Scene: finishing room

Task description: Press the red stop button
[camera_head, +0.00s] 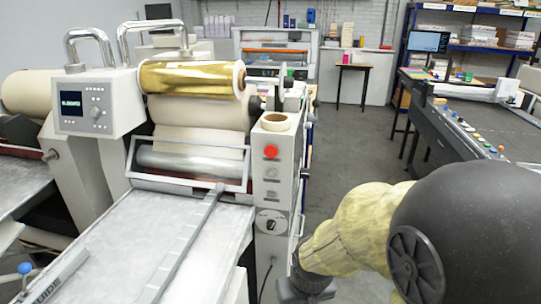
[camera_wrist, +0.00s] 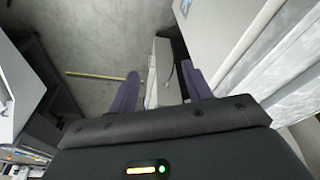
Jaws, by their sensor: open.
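The red stop button (camera_head: 271,152) is a round red cap on the upper front of the laminating machine's light grey side column (camera_head: 284,182). It stands out clearly in the head view, and I cannot make it out in the wrist view. My gripper shows in the wrist view (camera_wrist: 161,88) with its two dark purple fingers apart and nothing between them. In the head view my arm reaches in from the right, and its dark end is at the bottom edge, below the button and apart from it. The fingertips cannot be made out there.
A tape roll (camera_head: 276,121) lies on top of the column. The metal feed table (camera_head: 150,240) extends to its left. A long conveyor-like machine (camera_head: 480,130) with coloured buttons stands at the right. Grey floor (camera_head: 345,150) is open between them.

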